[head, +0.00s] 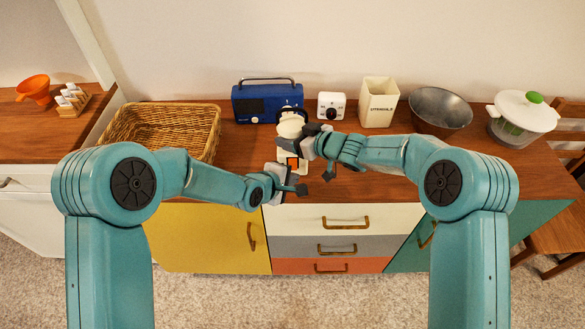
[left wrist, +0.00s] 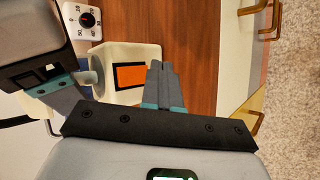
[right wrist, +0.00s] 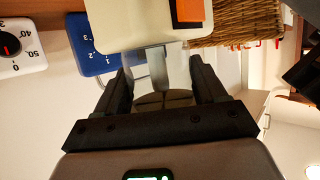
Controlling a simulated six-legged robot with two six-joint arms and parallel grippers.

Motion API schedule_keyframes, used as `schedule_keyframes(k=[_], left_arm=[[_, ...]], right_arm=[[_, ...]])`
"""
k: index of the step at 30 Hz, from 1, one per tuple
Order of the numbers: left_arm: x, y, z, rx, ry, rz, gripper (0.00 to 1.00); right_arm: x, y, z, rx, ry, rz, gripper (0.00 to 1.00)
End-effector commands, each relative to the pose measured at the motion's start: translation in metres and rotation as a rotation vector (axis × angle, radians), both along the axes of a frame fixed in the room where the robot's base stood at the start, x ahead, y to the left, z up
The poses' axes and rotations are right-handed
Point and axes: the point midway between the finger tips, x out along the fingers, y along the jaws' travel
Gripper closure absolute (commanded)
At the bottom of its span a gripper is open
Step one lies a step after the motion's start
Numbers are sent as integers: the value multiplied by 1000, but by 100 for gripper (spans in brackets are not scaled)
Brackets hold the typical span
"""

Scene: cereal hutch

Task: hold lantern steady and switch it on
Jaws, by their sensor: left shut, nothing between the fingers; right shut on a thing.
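The cream lantern (head: 290,124) stands near the middle of the wooden top. Its orange switch (head: 292,163) faces the front edge. In the left wrist view the switch (left wrist: 130,76) is a flat orange rectangle on the cream body (left wrist: 150,56). My right gripper (head: 299,147) is shut on the lantern from the right, above the switch. In the right wrist view the lantern body (right wrist: 135,25) lies just beyond the fingers. My left gripper (head: 298,188) is shut and empty in front of the lantern. In the left wrist view its fingertips (left wrist: 160,66) are right of the switch, apparently apart from it.
A wicker basket (head: 160,128) stands left, a blue radio (head: 268,104) behind. A white timer (head: 331,105), a cream canister (head: 379,102), a metal bowl (head: 440,109) and a lidded white spinner (head: 522,117) line the back and right. Drawers (head: 330,217) are below the front edge.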

Motion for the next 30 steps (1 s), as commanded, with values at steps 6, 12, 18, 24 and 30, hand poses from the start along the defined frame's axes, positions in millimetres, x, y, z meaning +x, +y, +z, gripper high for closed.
schedule_keyframes(k=[6,12,18,24,30], left_arm=[[0,0,0,0,0,0,100],[2,0,0,0,0,0,100],[9,0,-1,0,-1,2,100],[8,0,-1,0,0,0,100],[9,0,-1,0,0,0,100]], right_arm=[[0,0,2,2,-3,0,77],[0,0,1,2,-3,0,77],[0,0,2,2,-3,0,77],[0,0,2,2,-3,0,77],[0,0,1,2,-3,0,77]])
